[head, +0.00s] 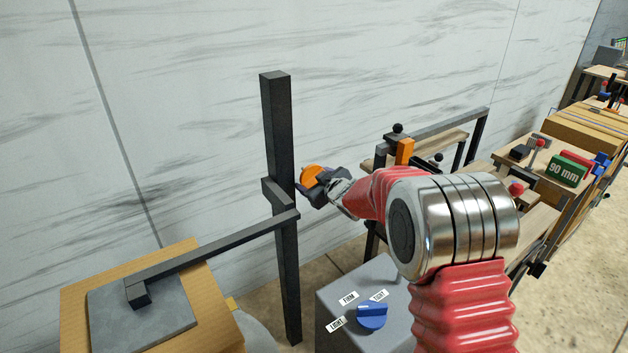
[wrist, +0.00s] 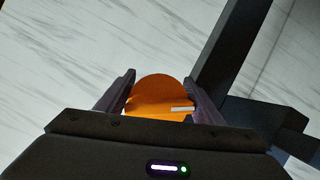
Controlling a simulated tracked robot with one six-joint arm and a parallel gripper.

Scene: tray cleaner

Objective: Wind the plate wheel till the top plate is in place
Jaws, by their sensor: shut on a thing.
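The orange plate wheel (head: 314,176) is beside the black upright post (head: 278,190) in the head view. My gripper (head: 324,186) is shut on it, and the wrist view shows the wheel (wrist: 160,95) between both fingers. A short white mark lies on the wheel's face, right of its middle. A black arm runs left from the post to a grey square plate (head: 165,305), which lies over a wooden block (head: 78,300). I take this grey plate to be the top plate. Any gap beneath it cannot be made out.
A grey box with a blue knob (head: 371,316) and small labels stands below my arm. Benches with a green 90 mm block (head: 567,168) and red-knobbed parts are at the right. A marble-patterned wall (head: 170,120) stands close behind the post.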

